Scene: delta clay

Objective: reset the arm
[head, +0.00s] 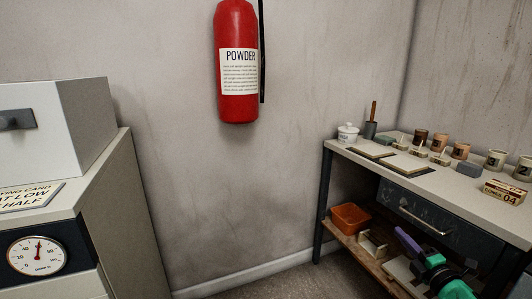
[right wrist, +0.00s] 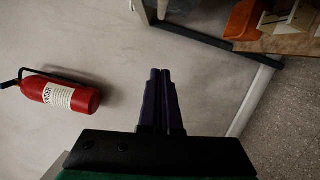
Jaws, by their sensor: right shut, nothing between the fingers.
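My right gripper (head: 402,236) shows at the lower right of the head view, with purple fingers and a green and black body. It is in front of the workbench's lower part and holds nothing. In the right wrist view its two dark fingers (right wrist: 160,74) lie together, shut and empty, in front of a bare wall. My left gripper is not in view.
A workbench (head: 353,156) at right carries several cups, small blocks and a white lidded pot (head: 348,133). An orange bin (head: 350,217) sits on its lower shelf. A red fire extinguisher (head: 238,97) hangs on the wall. A cabinet with a gauge (head: 38,252) stands left.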

